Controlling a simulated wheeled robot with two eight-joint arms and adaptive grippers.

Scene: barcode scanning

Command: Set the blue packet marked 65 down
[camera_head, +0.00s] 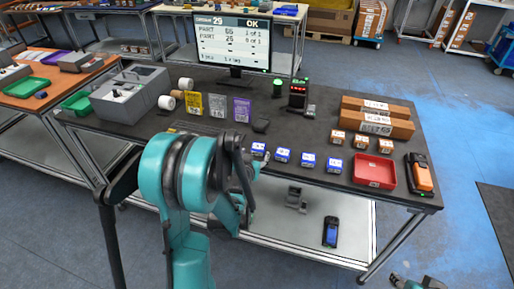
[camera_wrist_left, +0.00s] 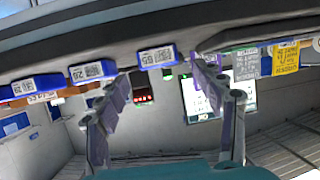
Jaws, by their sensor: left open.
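The blue packet marked 65 (camera_wrist_left: 157,56) shows in the left wrist view, upside down, between and just beyond my left fingertips (camera_wrist_left: 163,76). The fingers are spread, with a visible gap on each side of it. In the head view the leftmost blue packet (camera_head: 258,148) of the row, which seems to be this one, rests on the dark table (camera_head: 225,155) near its front edge. My left gripper (camera_head: 247,178) is just in front of it, partly hidden by my teal arm. A teal part of my right arm (camera_head: 420,284) shows at the bottom right; its fingers cannot be made out.
More blue packets (camera_head: 308,160) stand in a row to the right, close by. Small orange-brown boxes (camera_head: 361,141), a red tray (camera_head: 374,171) and an orange-black device (camera_head: 420,174) lie further right. Behind stand a monitor (camera_head: 233,45) and coloured packets (camera_head: 217,105).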

